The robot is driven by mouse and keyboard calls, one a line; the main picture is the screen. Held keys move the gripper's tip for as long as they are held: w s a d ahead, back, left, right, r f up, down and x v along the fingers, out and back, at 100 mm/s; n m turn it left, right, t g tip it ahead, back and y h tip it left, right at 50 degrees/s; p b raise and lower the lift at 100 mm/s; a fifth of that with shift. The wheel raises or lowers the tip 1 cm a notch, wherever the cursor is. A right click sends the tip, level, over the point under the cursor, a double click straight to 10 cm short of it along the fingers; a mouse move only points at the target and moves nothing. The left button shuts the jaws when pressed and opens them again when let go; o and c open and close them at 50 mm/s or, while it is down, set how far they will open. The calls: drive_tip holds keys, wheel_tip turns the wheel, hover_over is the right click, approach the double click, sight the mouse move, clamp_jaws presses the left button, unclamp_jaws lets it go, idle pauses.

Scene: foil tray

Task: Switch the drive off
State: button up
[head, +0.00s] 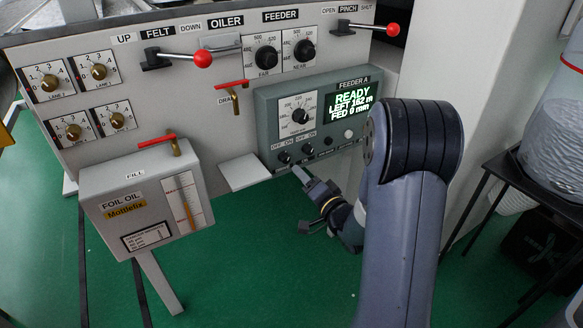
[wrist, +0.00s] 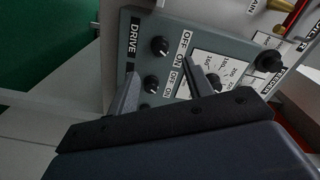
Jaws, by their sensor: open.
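The grey-green FEEDER A panel (head: 262,110) has a lit display (head: 349,97) reading READY, LEFT 162 m, FED 0 mm. Two small black OFF/ON knobs sit along its lower left. In the wrist view, the DRIVE label (wrist: 132,45) lies beside the upper knob (wrist: 159,45), which is the left knob (head: 283,157) in the head view. I cannot tell which way it points. The second OFF/ON knob (head: 308,150) is just right of it. My gripper (head: 300,200) is open and empty, below the knobs. In the wrist view its fingers (wrist: 160,70) flank the knob area; contact is unclear.
A pale ledge (head: 245,171) juts out left of the panel. The foil oil tank (head: 145,205) with its red-handled valve stands further left. Red-knobbed levers (head: 203,60) stick out above. A black table (head: 510,172) is at right. Green floor lies open below.

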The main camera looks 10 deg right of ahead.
sight(287, 161)
drive_tip(key=b+x, duration=0.1)
drive_tip(key=x, duration=0.7)
drive_tip(key=c, duration=1)
drive_tip(key=shift+f, duration=0.1)
drive_tip(key=shift+b, duration=0.3)
drive_tip(key=shift+f+n+b, duration=0.1)
drive_tip(key=shift+n+b, duration=0.55)
drive_tip(key=shift+n, duration=0.35)
drive_tip(key=n+b, duration=0.3)
drive_tip(key=n, duration=0.1)
drive_tip(key=n+b, duration=0.3)
drive_tip(key=n, duration=0.2)
drive_tip(key=shift+n, duration=0.4)
